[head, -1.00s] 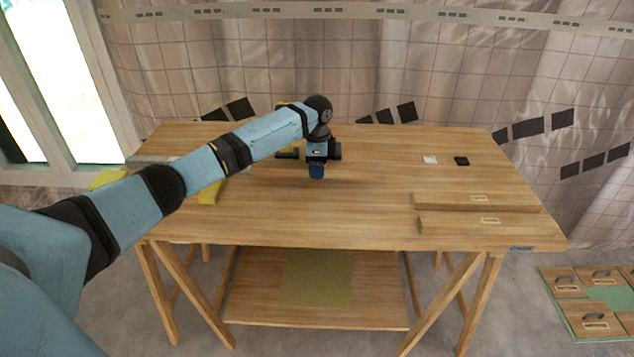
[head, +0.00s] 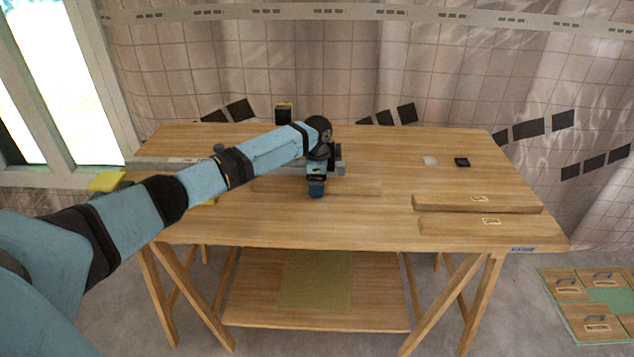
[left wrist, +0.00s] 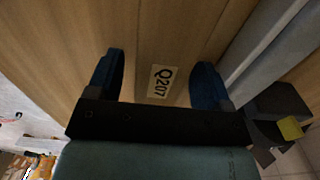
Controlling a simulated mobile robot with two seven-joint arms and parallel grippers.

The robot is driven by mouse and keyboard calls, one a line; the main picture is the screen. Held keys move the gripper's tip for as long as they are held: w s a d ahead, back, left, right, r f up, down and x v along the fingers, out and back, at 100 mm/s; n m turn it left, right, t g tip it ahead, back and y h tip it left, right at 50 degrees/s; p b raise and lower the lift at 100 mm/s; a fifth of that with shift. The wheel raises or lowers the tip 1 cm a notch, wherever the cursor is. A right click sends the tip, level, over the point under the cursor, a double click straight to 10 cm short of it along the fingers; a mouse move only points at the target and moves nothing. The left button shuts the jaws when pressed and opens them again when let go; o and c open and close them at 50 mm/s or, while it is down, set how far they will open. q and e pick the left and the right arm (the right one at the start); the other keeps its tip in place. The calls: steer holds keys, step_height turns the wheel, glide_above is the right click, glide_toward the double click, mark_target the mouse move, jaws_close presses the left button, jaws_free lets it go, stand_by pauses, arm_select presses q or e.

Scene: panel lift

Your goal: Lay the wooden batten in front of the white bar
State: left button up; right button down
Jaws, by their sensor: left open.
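My left gripper (head: 316,192) is over the middle of the table, pointing down, and open. In the left wrist view, its blue fingers (left wrist: 158,82) stand apart on either side of the label Q207 on the wooden batten (left wrist: 158,35). The batten (head: 355,187) lies flat on the table in the head view, partly hidden by my gripper and arm. The white bar (left wrist: 268,45) runs beside the batten in the left wrist view. In the head view the bar (head: 150,163) is behind the batten, largely covered by my arm. My right gripper is not in view.
Two other labelled wooden pieces (head: 450,202) (head: 450,222) lie at the table's right front. The front middle of the table (head: 330,225) is clear.

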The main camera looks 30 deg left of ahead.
arm_select(q)
steer(key=shift+r, duration=0.1)
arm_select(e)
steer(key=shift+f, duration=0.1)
arm_select(q)
step_height(320, 180, up, 12)
steer(key=p, duration=0.1)
steer(key=shift+p, duration=0.35)
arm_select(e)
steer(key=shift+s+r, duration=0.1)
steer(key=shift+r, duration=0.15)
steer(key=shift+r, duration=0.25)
